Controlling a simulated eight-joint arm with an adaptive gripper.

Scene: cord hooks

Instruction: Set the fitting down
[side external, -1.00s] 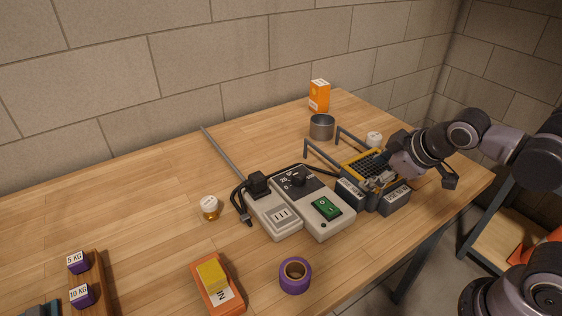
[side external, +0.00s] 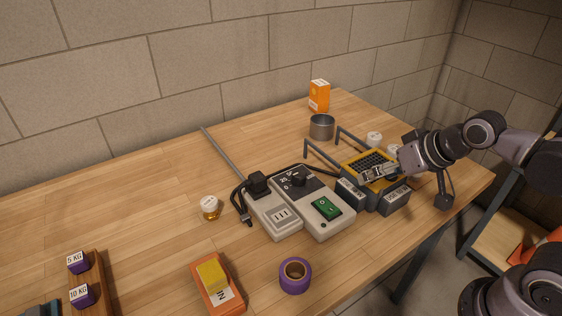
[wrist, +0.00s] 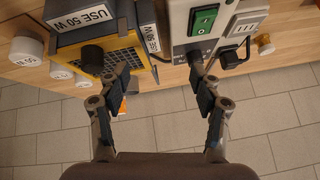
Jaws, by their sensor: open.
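The yellow-framed unit with a black grid (side external: 383,161), which I take as the fitting, rests on the table beside the grey control boxes. Grey blocks labelled "USE 50 W" (side external: 396,199) are at its front. In the wrist view, its yellow frame and grid (wrist: 122,61) lie at upper left, with a black knob (wrist: 92,55) on the grid. My gripper (side external: 366,178) is open and reaches over the unit from the right. In the wrist view my gripper (wrist: 158,70) holds nothing; its left finger overlaps the frame's edge. I cannot tell whether they touch.
A control box with a green switch (side external: 327,208) and a socket box (side external: 272,212) stand left of the unit. White-capped jars (side external: 374,138) and a metal cup (side external: 321,127) stand behind. A purple tape roll (side external: 295,275) is in front.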

